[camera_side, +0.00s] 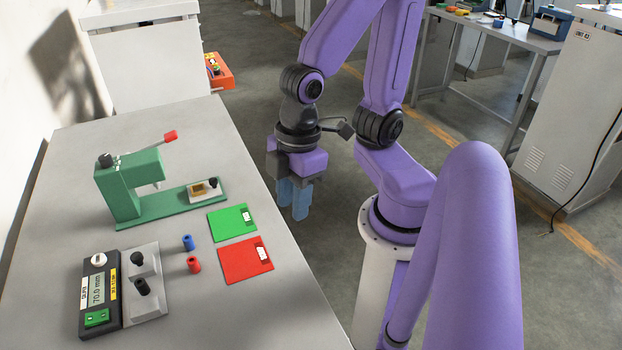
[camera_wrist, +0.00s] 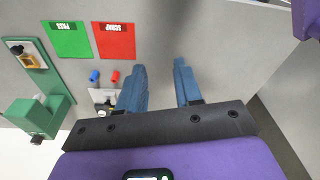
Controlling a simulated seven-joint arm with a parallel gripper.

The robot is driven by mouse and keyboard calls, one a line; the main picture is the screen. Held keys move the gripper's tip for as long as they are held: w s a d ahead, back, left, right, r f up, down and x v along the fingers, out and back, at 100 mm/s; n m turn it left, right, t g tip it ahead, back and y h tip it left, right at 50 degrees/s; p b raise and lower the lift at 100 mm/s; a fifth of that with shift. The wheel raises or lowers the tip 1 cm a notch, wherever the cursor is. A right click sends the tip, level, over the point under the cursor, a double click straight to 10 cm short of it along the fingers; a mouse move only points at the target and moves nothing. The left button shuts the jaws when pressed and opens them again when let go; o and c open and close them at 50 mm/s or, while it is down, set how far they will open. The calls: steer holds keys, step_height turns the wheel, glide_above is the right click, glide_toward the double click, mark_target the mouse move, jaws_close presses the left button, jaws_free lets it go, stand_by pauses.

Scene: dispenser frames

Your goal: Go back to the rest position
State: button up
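My gripper (camera_side: 292,212) has two blue fingers that point down. In the side view it hangs at the table's right edge, clear of the objects on the table. In the wrist view the fingers (camera_wrist: 160,70) are apart, with nothing between them. My purple arm is bent above its white pedestal.
The table (camera_side: 215,135) holds a green lever press (camera_side: 125,190), a green card (camera_side: 230,222), a red card (camera_side: 243,262), a blue cylinder (camera_side: 188,242), a red cylinder (camera_side: 194,265) and a gauge box (camera_side: 98,300) reading 70.0 mm. The table's far end is bare.

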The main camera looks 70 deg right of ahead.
steer(key=shift+n+h, duration=0.3)
steer(key=shift+h, duration=0.2)
steer(key=d, duration=0.1)
steer(key=s+d+r, duration=0.1)
steer(key=s+d, duration=0.1)
steer(key=shift+d+r, duration=0.2)
steer(key=shift+r, duration=0.2)
